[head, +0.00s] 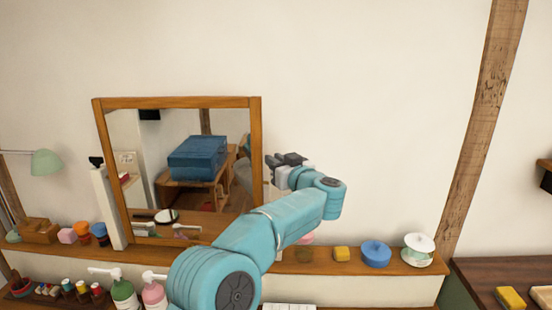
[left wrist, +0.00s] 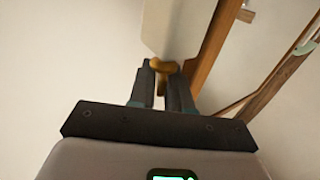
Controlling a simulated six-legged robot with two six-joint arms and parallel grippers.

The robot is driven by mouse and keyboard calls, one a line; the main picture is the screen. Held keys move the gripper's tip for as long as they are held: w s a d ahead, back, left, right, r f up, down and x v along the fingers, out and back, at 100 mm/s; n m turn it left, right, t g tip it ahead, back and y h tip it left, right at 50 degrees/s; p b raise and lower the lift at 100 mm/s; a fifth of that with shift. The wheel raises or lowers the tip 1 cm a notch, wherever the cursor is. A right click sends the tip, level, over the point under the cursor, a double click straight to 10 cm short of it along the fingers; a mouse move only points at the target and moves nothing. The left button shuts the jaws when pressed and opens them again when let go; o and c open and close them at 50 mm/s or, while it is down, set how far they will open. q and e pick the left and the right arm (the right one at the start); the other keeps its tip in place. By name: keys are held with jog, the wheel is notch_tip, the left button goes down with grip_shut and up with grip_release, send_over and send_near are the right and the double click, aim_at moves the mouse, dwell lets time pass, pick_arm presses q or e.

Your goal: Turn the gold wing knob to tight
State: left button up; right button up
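The gold wing knob (left wrist: 162,68) shows in the left wrist view, beside the wooden frame of the mirror (left wrist: 216,48). In the head view I cannot make out the knob. My left gripper (head: 284,159) is by the mirror's right side post in the head view. In the left wrist view my left gripper (left wrist: 161,78) has its two dark fingers apart, one on each side of the knob's lower part. A narrow gap seems to show between them; contact with the knob is hard to judge. My right gripper is out of view.
The wooden-framed mirror (head: 181,102) stands on a shelf. A yellow block (head: 342,254), a blue lidded pot (head: 376,253) and a white-and-green spool (head: 418,249) sit on the shelf's right part. Pump bottles (head: 123,292) stand below left. The wall right of the mirror is bare.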

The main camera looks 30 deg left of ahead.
pick_arm(q)
jog(key=shift+w, duration=0.1)
jog(key=shift+a, duration=0.1)
grip_shut()
